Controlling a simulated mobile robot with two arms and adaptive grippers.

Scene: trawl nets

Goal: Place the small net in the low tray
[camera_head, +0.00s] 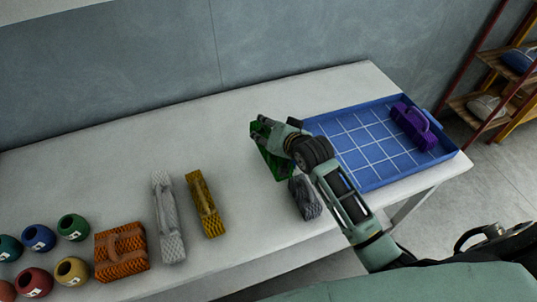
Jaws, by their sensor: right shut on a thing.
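The low tray (373,180) is blue with a white grid and lies at the right end of the table. A purple net bundle (414,128) rests inside it at the right side. My right gripper (263,124) is just left of the tray and is shut on a green net bundle (275,166), partly hidden by the gripper and arm. I cannot tell whether the green net touches the table. A dark grey net bundle (305,198) lies below my right wrist, near the front edge. My left gripper is out of view.
White (168,217), yellow (205,204) and orange (121,252) net bundles lie left on the white table (120,165). Several coloured round pots (72,228) stand at far left. A shelf rack (490,80) stands beyond the tray. Most tray cells are empty.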

